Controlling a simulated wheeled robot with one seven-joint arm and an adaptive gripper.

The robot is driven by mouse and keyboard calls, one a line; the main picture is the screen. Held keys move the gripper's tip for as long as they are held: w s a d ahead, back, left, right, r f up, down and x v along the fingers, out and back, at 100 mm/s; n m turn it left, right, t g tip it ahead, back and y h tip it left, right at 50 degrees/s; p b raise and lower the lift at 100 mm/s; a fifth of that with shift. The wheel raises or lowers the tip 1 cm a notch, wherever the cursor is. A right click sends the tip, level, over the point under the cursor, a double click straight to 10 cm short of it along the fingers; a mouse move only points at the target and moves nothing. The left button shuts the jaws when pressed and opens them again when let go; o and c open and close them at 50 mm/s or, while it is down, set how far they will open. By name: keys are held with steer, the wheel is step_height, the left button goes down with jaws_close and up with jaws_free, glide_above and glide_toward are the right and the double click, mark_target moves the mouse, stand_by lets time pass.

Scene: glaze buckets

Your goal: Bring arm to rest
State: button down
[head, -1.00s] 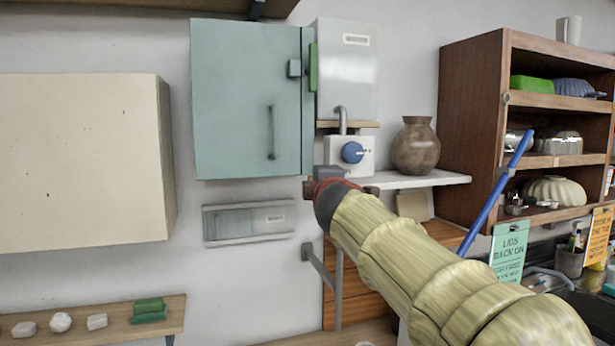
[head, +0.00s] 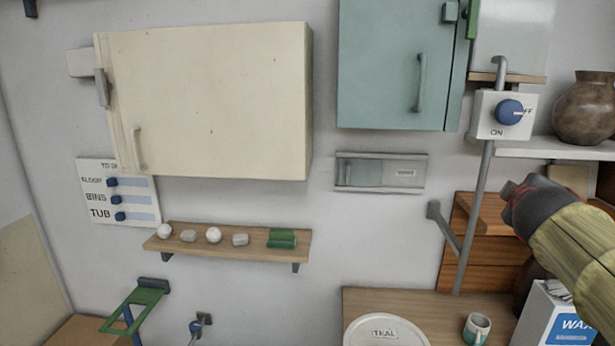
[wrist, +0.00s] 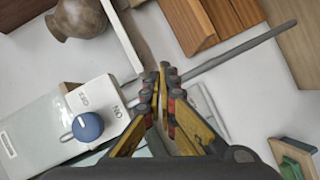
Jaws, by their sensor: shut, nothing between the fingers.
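My arm, in a pale yellow sleeve, reaches in from the right edge of the head view. My gripper (head: 512,190) is at its end, below the switch box and in front of the wooden drawers. In the wrist view my gripper (wrist: 163,78) is shut, with its fingertips together and nothing held. A white switch box (head: 502,115) with a blue knob (head: 509,112) is above the gripper in the head view. The knob also shows at the left of the wrist view (wrist: 87,126). The knob's pointer is toward OFF.
A brown vase (head: 585,108) stands on a white shelf (head: 560,149) at the right. A grey pipe (head: 478,215) runs down beside my gripper. A cream cabinet (head: 210,100) and a teal cabinet (head: 395,65) hang on the wall. A white lid (head: 385,332) and a mug (head: 477,328) are below.

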steer(key=s+a+f+m+g+y, duration=0.1)
steer(key=s+a+f+m+g, duration=0.25)
steer(key=s+f, duration=0.4)
steer(key=s+a+f+m+g+y, duration=0.25)
steer(key=s+a+f, duration=0.25)
steer(key=f, duration=0.6)
steer(key=s+a+f+y, duration=0.2)
steer(key=s+a+f, duration=0.3)
steer(key=s+a, duration=0.2)
steer(key=s+a+f+m+g+y, duration=0.1)
steer(key=s+a+f+y, duration=0.1)
steer(key=s+a+f, duration=0.4)
steer(key=s+a+b, duration=0.1)
steer(key=a, duration=0.3)
steer(key=shift+a+f+y, duration=0.2)
steer(key=shift+f+y, duration=0.1)
steer(key=shift+y, duration=0.05)
steer(key=c, duration=2.5)
jaws_free()
steer(key=shift+r, duration=0.1)
steer(key=shift+c, duration=0.2)
